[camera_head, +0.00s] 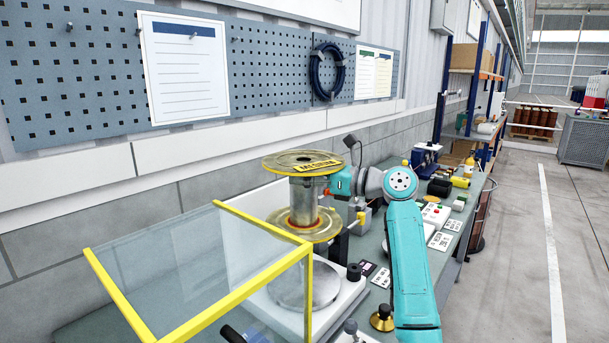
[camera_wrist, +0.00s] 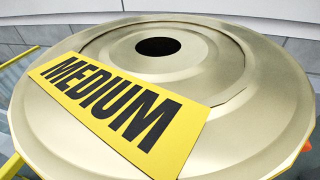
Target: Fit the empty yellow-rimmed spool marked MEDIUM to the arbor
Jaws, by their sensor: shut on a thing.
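The spool marked MEDIUM (camera_head: 303,196) is upright, with a yellowish upper flange, a bare grey core and a lower flange. A reddish band shows at the foot of the core. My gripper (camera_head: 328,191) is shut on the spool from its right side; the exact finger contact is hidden. The spool is above a silver round plate (camera_head: 306,287) on a white base, apart from it. In the wrist view the flange (camera_wrist: 235,65) fills the picture, with its yellow MEDIUM label (camera_wrist: 110,105) and dark centre hole (camera_wrist: 157,46). I cannot make out the arbor.
A clear guard with a yellow frame (camera_head: 309,285) stands at the front left, close to the plate. A black knob (camera_head: 354,271) and a brass knob (camera_head: 382,318) stand to the right. The bench behind my arm is crowded. A pegboard (camera_head: 275,62) covers the wall.

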